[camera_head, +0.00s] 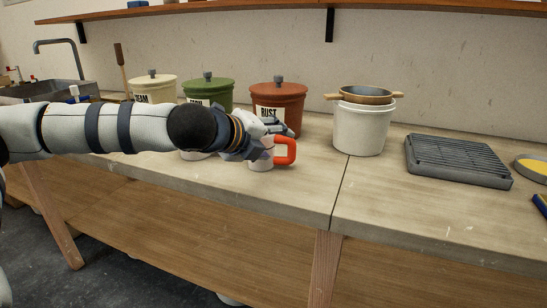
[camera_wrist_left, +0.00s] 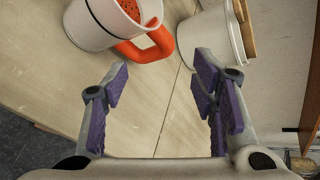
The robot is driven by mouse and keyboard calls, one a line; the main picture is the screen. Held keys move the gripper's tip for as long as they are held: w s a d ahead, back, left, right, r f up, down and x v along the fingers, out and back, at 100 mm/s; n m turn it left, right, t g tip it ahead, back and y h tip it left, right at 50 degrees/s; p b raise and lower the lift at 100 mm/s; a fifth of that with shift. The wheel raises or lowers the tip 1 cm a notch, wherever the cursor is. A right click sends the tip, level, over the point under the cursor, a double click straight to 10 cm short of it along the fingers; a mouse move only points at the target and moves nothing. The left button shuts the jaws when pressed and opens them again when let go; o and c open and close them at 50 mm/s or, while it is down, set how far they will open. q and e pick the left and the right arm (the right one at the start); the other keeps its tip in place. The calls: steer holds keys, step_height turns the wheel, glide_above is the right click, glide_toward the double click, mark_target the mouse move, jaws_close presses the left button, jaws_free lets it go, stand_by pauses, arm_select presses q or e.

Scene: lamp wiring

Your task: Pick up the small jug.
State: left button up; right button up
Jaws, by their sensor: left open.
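The small jug (camera_head: 261,160) is white with an orange-red handle and stands upright on the wooden bench, partly hidden behind my left gripper (camera_head: 278,126). In the left wrist view the jug (camera_wrist_left: 88,28) is at the top left, cut off by the frame edge. Its orange handle (camera_wrist_left: 148,45) points toward the space ahead of the fingers, and an orange perforated part shows in its mouth. My left gripper (camera_wrist_left: 160,82) is open, with its purple-padded fingers apart and nothing between them. My right gripper is not in view.
Behind the jug stand a rust lidded canister (camera_head: 290,95), a green one (camera_head: 209,88) and a cream one (camera_head: 153,84). A white bucket (camera_head: 359,132) with a wooden-handled sieve (camera_head: 365,95) is to the right, then a grey ribbed tray (camera_head: 457,160). The bench front is clear.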

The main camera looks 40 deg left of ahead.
mark_target(287, 144)
arm_select(q)
steer(key=b+x, duration=0.1)
steer(key=x, duration=0.4)
steer(key=shift+w+a+f, duration=0.2)
steer(key=shift+w+f, duration=0.05)
steer(key=shift+f, duration=0.05)
steer(key=shift+w, duration=0.5)
steer(key=shift+s+r, duration=0.1)
steer(key=shift+r, duration=0.05)
steer(key=shift+c, duration=0.9)
jaws_close()
